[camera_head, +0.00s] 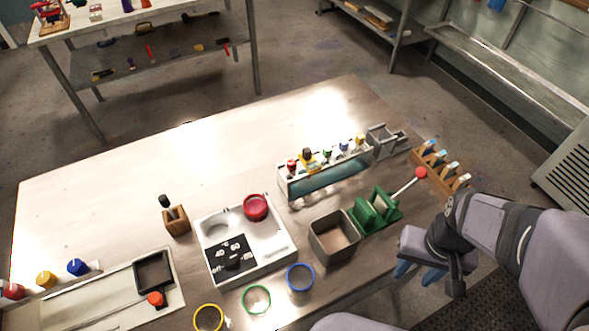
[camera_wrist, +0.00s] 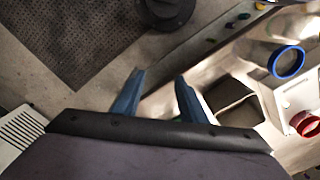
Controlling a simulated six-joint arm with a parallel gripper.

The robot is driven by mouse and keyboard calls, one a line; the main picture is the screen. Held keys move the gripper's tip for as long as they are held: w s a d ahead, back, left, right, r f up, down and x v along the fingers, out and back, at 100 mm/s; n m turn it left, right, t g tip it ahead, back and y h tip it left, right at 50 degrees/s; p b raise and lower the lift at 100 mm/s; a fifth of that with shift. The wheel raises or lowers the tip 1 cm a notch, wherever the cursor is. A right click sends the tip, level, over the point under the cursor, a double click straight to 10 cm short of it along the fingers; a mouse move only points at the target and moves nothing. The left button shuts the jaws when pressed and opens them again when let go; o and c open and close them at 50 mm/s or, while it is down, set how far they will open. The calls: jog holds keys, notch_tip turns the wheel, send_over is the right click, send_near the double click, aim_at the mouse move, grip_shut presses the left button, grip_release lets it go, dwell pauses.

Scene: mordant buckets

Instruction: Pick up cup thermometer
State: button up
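My gripper (camera_head: 413,281) hangs off the table's front right edge. In the wrist view its two blue fingers (camera_wrist: 159,74) are apart with nothing between them. I cannot tell for certain which thing is the cup thermometer. A small wooden block (camera_head: 177,224) with a dark upright stick (camera_head: 165,204) stands left of the white tray, far from my gripper. A red-rimmed cup (camera_head: 256,207) sits in the tray. Blue-rimmed (camera_head: 300,279), green-rimmed (camera_head: 257,299) and yellow-rimmed (camera_head: 208,318) cups stand along the front; the blue one also shows in the wrist view (camera_wrist: 286,62).
A square grey-brown bin (camera_head: 334,236), a green device with a red-knobbed lever (camera_head: 377,210) and a wooden rack (camera_head: 440,168) stand near my arm. A bottle rack (camera_head: 325,181) is behind the bin. A white tray (camera_head: 259,267) is central. The table's back left is clear.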

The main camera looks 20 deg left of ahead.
aim_at(309, 152)
jog(key=w+a+r+n, duration=0.1)
jog(key=w+a, duration=0.3)
jog(key=w, duration=0.1)
jog(key=w+a+r+n+t+b, duration=0.1)
jog(key=w+a+n, duration=0.1)
jog(key=w+a, duration=0.2)
jog(key=w+a+r+n+t+y+b, duration=0.1)
jog(key=w+a, duration=0.3)
jog(key=w, duration=0.2)
jog(key=shift+w+a+r+n, duration=0.2)
jog(key=shift+w+r+n, duration=0.15)
jog(key=shift+n, duration=0.05)
jog(key=w+a+r+n+t+y+b, duration=0.1)
jog(key=w+a+r+n, duration=0.15)
jog(key=a, duration=0.55)
jog(key=w+a+r+n+y+b, duration=0.15)
jog(key=w+a, duration=0.25)
jog(key=a, duration=0.4)
jog(key=shift+w+d+p+x, duration=0.1)
jog(key=shift+p+x, duration=1)
jog(key=shift+x, duration=0.7)
jog(key=shift+w+d+p+x, duration=0.15)
jog(key=shift+p+x, duration=0.95)
jog(key=shift+x, duration=0.7)
grip_shut()
